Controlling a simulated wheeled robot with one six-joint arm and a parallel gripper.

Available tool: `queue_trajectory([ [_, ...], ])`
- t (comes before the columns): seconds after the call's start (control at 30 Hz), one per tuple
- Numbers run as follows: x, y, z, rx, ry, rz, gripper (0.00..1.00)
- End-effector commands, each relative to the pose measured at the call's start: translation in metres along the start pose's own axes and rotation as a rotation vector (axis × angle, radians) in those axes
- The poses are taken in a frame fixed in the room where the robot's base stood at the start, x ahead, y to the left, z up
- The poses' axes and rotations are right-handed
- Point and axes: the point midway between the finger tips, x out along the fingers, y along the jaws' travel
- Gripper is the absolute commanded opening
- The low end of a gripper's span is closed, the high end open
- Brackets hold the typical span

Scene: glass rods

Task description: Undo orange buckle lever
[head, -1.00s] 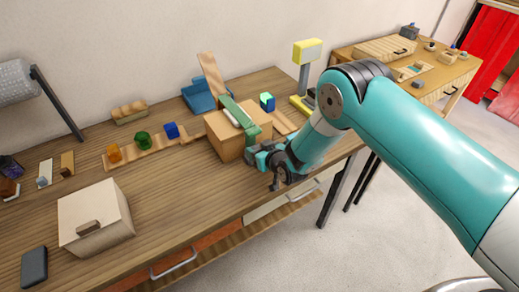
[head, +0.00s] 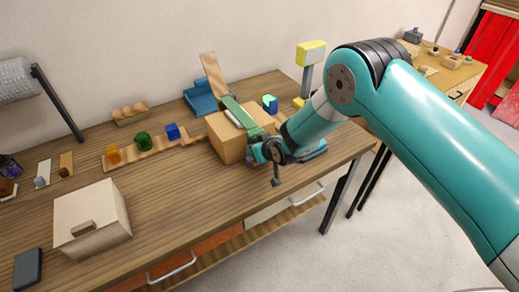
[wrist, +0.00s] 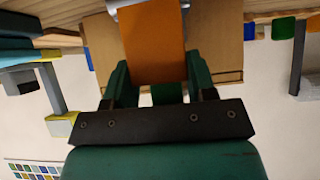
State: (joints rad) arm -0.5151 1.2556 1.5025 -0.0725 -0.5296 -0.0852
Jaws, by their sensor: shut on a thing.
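The orange buckle lever (wrist: 152,45) is a flat orange strip in the wrist view, lying between the two green fingers of my gripper (wrist: 160,68). The fingers are shut on it, one at each side. A tan box (head: 225,143) stands on the workbench in the head view, with a green strap (head: 240,115) over its top; its cardboard-coloured face shows behind the lever in the wrist view. In the head view my gripper (head: 257,153) is at the box's right front side, and my wrist hides the lever there.
A cream box with a handle (head: 92,215) stands at the front left of the bench. Coloured blocks on a wooden strip (head: 150,147) lie left of the tan box. A blue stand (head: 200,97) is behind it, and a yellow-topped post (head: 309,55) behind my arm.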

Motion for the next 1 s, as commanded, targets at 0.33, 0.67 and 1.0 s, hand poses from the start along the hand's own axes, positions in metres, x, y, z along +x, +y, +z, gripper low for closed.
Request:
queue_trajectory([
  [0.33,0.000,0.000,0.000,0.000,0.001,0.000,0.77],
  [0.67,-0.013,0.001,0.000,0.000,0.001,0.000,0.77],
  [1.0,-0.082,0.001,0.002,0.001,0.002,0.000,0.77],
])
